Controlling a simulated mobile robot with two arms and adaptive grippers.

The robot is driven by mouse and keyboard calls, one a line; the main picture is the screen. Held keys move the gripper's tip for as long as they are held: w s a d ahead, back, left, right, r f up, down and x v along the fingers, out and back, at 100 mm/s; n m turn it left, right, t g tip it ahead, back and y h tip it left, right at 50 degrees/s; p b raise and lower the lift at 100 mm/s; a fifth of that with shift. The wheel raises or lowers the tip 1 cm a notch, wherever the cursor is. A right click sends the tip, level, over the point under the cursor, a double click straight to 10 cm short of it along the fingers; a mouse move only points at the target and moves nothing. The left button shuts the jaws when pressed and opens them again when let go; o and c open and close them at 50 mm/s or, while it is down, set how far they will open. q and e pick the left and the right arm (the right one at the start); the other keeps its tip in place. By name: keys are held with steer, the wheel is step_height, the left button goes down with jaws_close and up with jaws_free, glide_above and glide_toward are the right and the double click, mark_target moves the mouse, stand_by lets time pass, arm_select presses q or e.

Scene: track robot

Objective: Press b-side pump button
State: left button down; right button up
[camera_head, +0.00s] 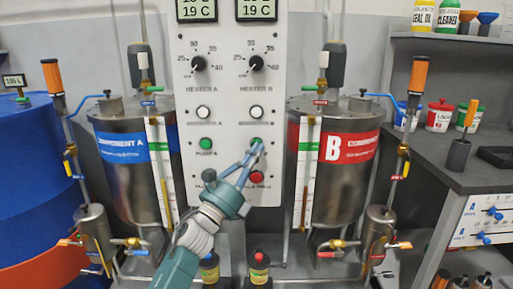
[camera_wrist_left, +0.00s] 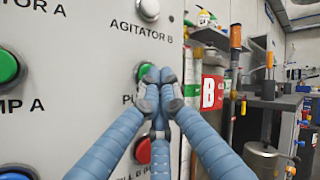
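The b-side pump button is the green button (camera_head: 256,141) in the right column of the white control panel (camera_head: 229,160). In the left wrist view the green button (camera_wrist_left: 143,71) shows behind my fingertips, which hide its lower right part and most of its label. My left gripper (camera_head: 259,147) reaches up from below, with its blue fingers drawn together at the tips. In the left wrist view the gripper (camera_wrist_left: 160,80) holds nothing. Its fingertips are at or just in front of the button; I cannot tell if they touch it. My right gripper is out of view.
A red button (camera_head: 257,177) sits just below, and a white agitator button (camera_head: 257,111) above. The a-side green button (camera_head: 205,143) is to the left. Metal tanks, component A (camera_head: 130,185) and component B (camera_head: 345,190), flank the panel.

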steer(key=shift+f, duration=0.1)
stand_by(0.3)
arm_select(q)
steer(key=shift+s, duration=0.35)
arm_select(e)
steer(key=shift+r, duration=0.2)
arm_select(q)
steer(key=s+p, duration=0.3)
steer(key=s, duration=0.3)
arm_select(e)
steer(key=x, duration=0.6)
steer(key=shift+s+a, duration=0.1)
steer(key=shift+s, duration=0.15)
